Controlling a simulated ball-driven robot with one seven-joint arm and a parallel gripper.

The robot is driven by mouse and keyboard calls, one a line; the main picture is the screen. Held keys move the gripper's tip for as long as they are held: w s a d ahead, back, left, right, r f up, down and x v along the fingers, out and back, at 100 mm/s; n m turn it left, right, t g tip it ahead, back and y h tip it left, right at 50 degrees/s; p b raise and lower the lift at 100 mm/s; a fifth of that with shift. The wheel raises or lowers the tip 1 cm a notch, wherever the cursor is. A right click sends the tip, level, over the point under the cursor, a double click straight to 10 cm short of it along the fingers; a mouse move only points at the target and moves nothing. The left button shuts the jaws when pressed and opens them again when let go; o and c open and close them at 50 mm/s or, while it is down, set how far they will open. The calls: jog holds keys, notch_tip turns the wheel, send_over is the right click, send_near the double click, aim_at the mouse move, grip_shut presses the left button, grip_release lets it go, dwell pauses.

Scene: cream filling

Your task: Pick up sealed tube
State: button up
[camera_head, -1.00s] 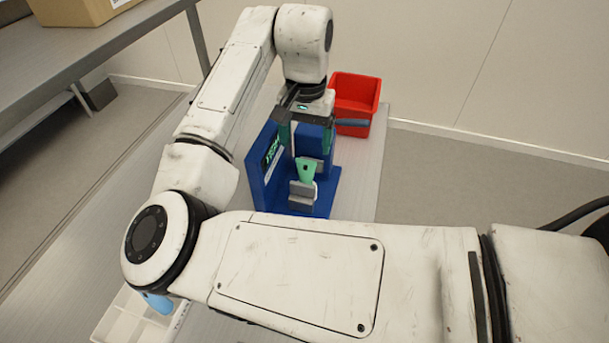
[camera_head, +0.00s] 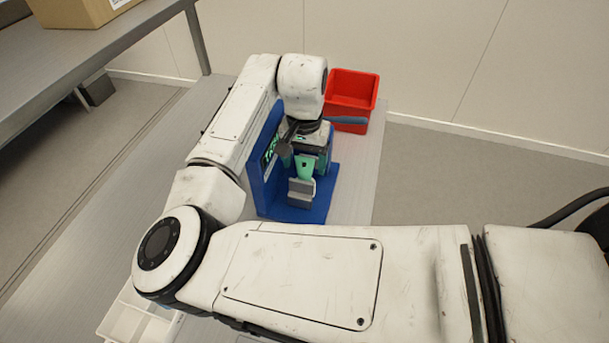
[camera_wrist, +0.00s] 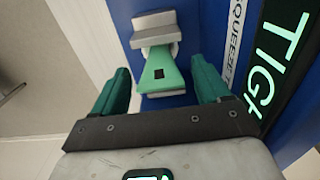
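The sealed tube is light green with a small dark square on it; in the wrist view the tube (camera_wrist: 165,66) stands at a grey clamp block of the blue machine. In the head view, the tube (camera_head: 306,168) shows just below my gripper (camera_head: 304,155). In the wrist view my gripper (camera_wrist: 163,88) is open, with one dark green finger on each side of the tube and gaps between. Whether the fingertips reach the tube's depth is hard to tell. The blue machine (camera_head: 318,207) stands on the table, with a lit green display on its side panel.
A red bin (camera_head: 350,92) stands behind the machine. A white tray (camera_head: 128,318) is at the lower left, partly hidden by my arm. A cardboard box (camera_head: 75,10) sits on a grey shelf at the upper left. The table right of the machine is clear.

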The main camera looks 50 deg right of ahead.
jog(key=c, duration=1.3)
notch_tip(320, 180, up, 9)
jog(key=shift+r+b, duration=0.2)
jog(key=shift+b, duration=0.45)
jog(key=shift+r+p, duration=2.4)
jog(key=shift+r, duration=0.5)
